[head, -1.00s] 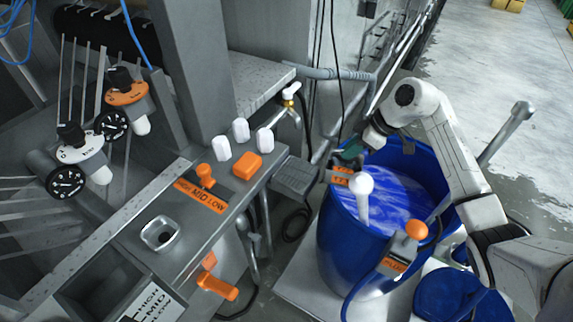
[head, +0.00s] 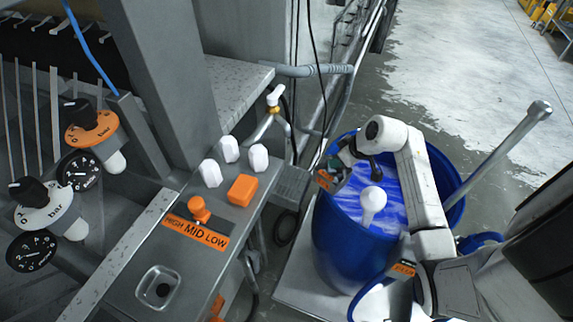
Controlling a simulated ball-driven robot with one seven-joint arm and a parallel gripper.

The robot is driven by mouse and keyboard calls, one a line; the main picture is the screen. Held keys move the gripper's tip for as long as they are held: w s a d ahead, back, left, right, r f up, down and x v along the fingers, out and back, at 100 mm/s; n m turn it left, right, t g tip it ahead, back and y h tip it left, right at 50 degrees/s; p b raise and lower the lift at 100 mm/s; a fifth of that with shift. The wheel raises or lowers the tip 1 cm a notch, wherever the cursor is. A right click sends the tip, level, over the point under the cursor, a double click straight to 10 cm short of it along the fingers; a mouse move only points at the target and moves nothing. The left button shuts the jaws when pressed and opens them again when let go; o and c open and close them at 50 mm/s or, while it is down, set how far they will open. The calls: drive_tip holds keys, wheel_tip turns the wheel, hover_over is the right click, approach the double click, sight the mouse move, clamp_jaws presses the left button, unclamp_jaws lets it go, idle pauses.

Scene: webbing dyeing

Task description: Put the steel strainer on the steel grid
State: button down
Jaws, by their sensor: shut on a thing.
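My gripper (head: 340,167) is at the left rim of the blue barrel, close to the end of the counter. It is small and partly covered by my own wrist. It is shut on a small grey piece, which I take to be the steel strainer; its shape is mostly hidden. A grey ribbed plate, which looks like the steel grid (head: 290,188), sits at the counter's end, just left of my gripper. I cannot tell whether the held piece touches it.
The blue barrel (head: 333,240) holds blue-white liquid, with a white ball-topped rod (head: 372,204) standing up. The counter carries white knobs (head: 229,149), an orange button (head: 242,190), an orange lever (head: 199,208) and a square steel recess (head: 158,291). A brass tap (head: 273,108) is behind.

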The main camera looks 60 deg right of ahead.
drive_tip(key=w+a, duration=0.2)
drive_tip(key=w, duration=1.2)
wheel_tip(320, 180, down, 7)
drive_tip(key=w+b, duration=0.1)
drive_tip(key=b, duration=0.5)
drive_tip(key=shift+w, duration=0.1)
drive_tip(key=c, duration=1.2)
unclamp_jaws()
drive_tip(key=shift+f, duration=0.1)
